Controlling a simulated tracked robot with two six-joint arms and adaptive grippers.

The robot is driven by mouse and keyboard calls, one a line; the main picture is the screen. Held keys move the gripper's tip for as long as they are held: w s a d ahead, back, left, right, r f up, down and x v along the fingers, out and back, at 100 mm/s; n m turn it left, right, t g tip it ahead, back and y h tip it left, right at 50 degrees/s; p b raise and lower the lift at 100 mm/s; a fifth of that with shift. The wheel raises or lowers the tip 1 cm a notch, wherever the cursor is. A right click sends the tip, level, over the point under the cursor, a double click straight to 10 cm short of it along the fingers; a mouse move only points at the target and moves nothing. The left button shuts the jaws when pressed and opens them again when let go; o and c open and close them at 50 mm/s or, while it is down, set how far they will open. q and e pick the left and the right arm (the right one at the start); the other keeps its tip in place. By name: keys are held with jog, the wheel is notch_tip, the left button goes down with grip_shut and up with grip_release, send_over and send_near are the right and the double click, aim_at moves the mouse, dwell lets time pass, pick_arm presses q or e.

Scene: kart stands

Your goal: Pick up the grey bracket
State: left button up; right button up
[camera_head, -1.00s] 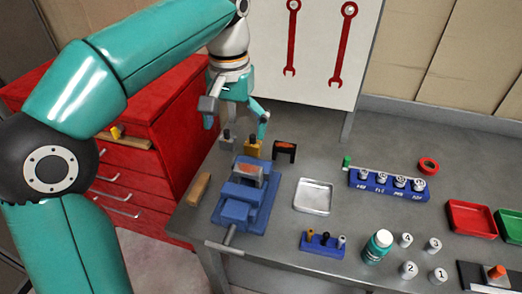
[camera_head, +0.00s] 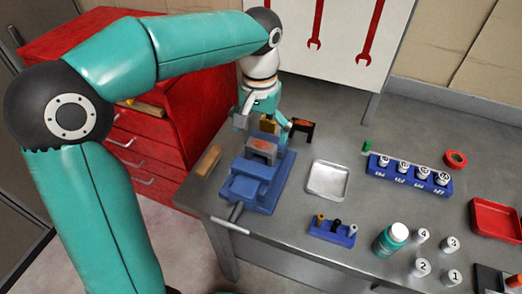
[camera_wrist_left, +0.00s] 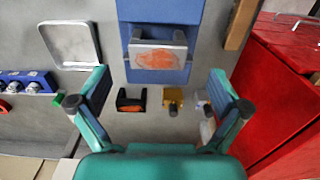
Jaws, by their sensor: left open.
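The grey bracket (camera_head: 263,148) is a U-shaped piece with an orange patch on its face. It sits at the jaws of the blue vise (camera_head: 262,188) near the table's left end. It also shows in the left wrist view (camera_wrist_left: 158,57), with the vise (camera_wrist_left: 160,12) around and beyond it. My left gripper (camera_head: 263,124) is open and empty, just behind and above the bracket. In the left wrist view its fingers (camera_wrist_left: 158,85) are spread wider than the bracket, which lies ahead between them, apart from both. My right gripper is not in view.
A black bracket (camera_wrist_left: 131,100), a brass block (camera_wrist_left: 172,100) and a small grey piece (camera_wrist_left: 202,98) stand close behind the vise. A wooden block (camera_head: 207,160) lies left of it, a metal tray (camera_head: 327,180) right. A red cabinet (camera_head: 150,130) flanks the table.

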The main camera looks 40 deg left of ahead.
aim_at(261, 144)
pick_arm(q)
jog(key=shift+w+d+f, duration=0.1)
jog(key=shift+f, duration=2.65)
jog(key=shift+r, duration=0.1)
jog(key=c, duration=1.6)
